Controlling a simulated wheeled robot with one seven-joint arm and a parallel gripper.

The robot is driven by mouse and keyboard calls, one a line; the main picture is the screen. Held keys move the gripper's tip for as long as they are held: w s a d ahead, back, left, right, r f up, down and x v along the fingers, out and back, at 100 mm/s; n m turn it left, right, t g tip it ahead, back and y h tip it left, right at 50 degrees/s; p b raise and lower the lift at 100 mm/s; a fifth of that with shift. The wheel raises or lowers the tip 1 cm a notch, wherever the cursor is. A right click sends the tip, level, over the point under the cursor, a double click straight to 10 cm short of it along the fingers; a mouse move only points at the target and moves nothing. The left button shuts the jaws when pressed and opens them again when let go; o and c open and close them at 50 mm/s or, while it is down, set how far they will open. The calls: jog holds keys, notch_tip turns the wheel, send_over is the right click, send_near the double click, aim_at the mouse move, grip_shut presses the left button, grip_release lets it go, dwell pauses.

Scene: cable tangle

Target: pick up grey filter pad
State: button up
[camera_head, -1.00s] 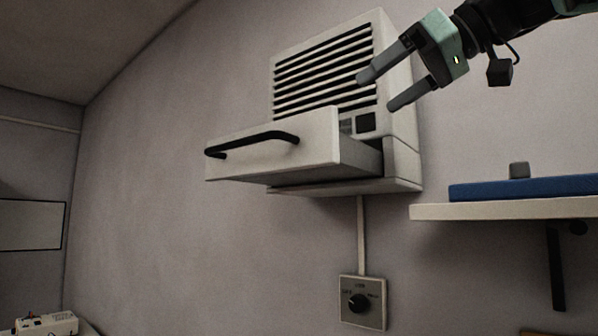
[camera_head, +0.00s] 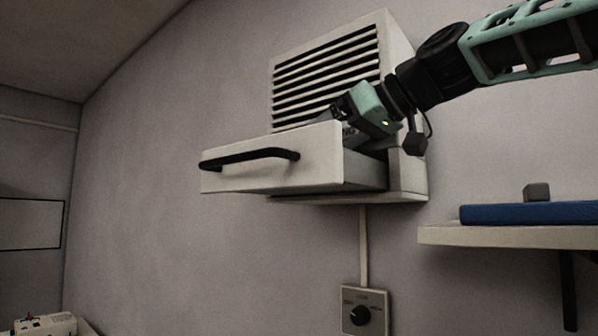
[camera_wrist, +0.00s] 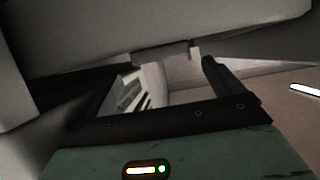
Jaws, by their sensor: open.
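My gripper (camera_head: 352,128) reaches down into the open drawer (camera_head: 275,170) of the white wall unit, behind the drawer's front panel. Its fingertips are hidden by that panel in the head view. In the wrist view one dark finger shows right of centre, with a clear gap beside it, so the gripper is open. I cannot make out a grey filter pad for certain in either view. The inside of the drawer is hidden in the head view. Pale grey surfaces fill the top of the wrist view, and I cannot tell what they are.
The louvred wall unit (camera_head: 325,75) stands right behind my gripper. The drawer has a black handle (camera_head: 250,156). At the right, a shelf (camera_head: 500,237) holds a blue flat object (camera_head: 530,213) with a small grey block (camera_head: 537,192) on it. A dial box (camera_head: 365,311) hangs below.

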jog(key=p+x, duration=0.2)
jog(key=x, duration=0.3)
jog(key=shift+w+a+f, duration=0.2)
jog(key=shift+a, duration=0.1)
jog(key=c, duration=0.7)
